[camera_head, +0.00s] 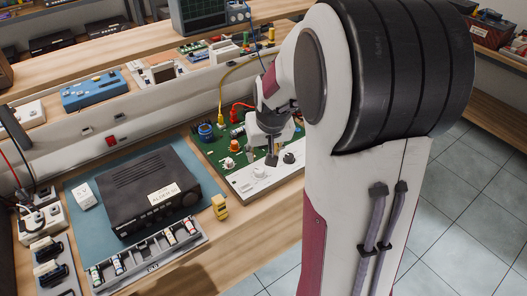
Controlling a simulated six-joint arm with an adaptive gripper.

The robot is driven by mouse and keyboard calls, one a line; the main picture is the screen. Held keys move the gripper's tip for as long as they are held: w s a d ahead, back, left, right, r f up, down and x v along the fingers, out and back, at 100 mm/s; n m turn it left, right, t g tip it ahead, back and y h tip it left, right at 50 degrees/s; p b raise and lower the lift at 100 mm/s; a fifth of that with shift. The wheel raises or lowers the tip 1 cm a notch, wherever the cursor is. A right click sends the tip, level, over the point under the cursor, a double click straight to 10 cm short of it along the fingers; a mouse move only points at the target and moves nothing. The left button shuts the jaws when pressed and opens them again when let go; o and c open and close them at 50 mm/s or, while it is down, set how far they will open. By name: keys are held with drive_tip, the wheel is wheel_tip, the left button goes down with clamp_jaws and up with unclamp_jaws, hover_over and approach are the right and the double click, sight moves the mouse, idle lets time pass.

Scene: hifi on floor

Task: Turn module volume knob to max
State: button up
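The module is a green circuit board (211,148) with a pale front panel (262,182), lying on the wooden bench right of the black hi-fi unit. A dark knob (289,157) stands on the panel's right part, and a white knob (229,163) stands at its left. I cannot read labels, so I cannot tell which knob is volume or where it points. My gripper (271,160) points down over the panel, between these knobs. Its fingertips look dark and small, and their gap and any contact with a knob cannot be made out. My arm hides the board's right side.
The black hi-fi unit (150,190) sits on a blue mat (83,222). A grey tray (150,262) of small parts lies in front, with a yellow block (219,207) beside it. Yellow and red cables (221,95) rise from the board. A shelf with instruments is behind.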

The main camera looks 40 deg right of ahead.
drive_tip(key=w+a+f+n, duration=0.1)
drive_tip(key=n, duration=0.2)
drive_tip(key=w+a+f+n+g, duration=0.1)
drive_tip(key=a+f+n, duration=0.1)
drive_tip(key=n, duration=0.1)
drive_tip(key=w+a+f+n, duration=0.1)
drive_tip(key=a+n, duration=0.1)
drive_tip(key=n, duration=0.1)
drive_tip(key=shift+f+n, duration=0.15)
drive_tip(key=shift+n, duration=0.15)
drive_tip(key=n, duration=0.3)
drive_tip(key=n+g+h, duration=0.1)
drive_tip(key=shift+w+d+f+n, duration=0.15)
drive_tip(key=shift+w+f+n, duration=0.1)
drive_tip(key=shift+n, duration=0.15)
drive_tip(key=n, duration=0.2)
drive_tip(key=d+n, duration=0.1)
drive_tip(key=n, duration=0.1)
drive_tip(key=shift+w+h, duration=0.15)
drive_tip(key=shift+h, duration=0.15)
drive_tip(key=shift+d+r+n+g+h, duration=0.15)
drive_tip(key=shift+d+n, duration=0.2)
drive_tip(key=shift+n, duration=1)
drive_tip(key=shift+d+r+n+g+h, duration=0.15)
drive_tip(key=shift+d+n, duration=0.25)
drive_tip(key=shift+n, duration=1)
drive_tip(key=shift+d+r+n+h, duration=0.15)
drive_tip(key=shift+d+n, duration=0.2)
drive_tip(key=shift+n, duration=1)
